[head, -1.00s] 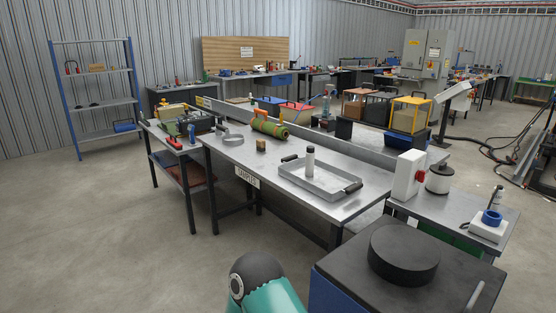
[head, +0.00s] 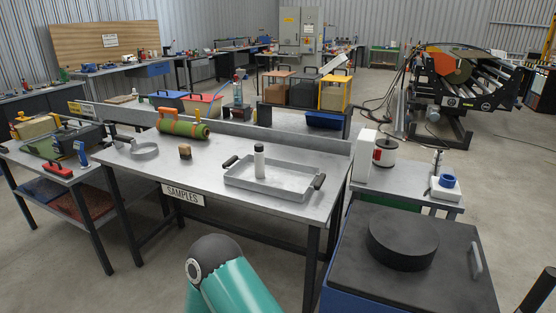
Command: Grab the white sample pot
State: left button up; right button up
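A small white pot (head: 259,161) with a darker lid stands upright in a shallow grey metal tray (head: 290,193). The tray has black handles at its two ends and rests on the grey table marked SAMPLES (head: 215,195). The pot stands near the left part of the tray, and nothing is touching it from above. Neither of my grippers shows in the head view; only a teal link of my arm shows at the bottom.
A blue box with a black top and round black disc (head: 402,240) stands at the front right. Bare tabletop surrounds the tray.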

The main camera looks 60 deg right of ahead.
aim_at(259, 158)
jog(key=z, duration=0.45)
jog(key=i, duration=1.1)
jog(key=z, duration=1.05)
jog(key=i, duration=0.4)
jog(key=z, duration=0.15)
jog(key=k, duration=0.9)
jog(key=z, duration=0.2)
jog(key=i, duration=0.9)
jog(key=u, duration=0.1)
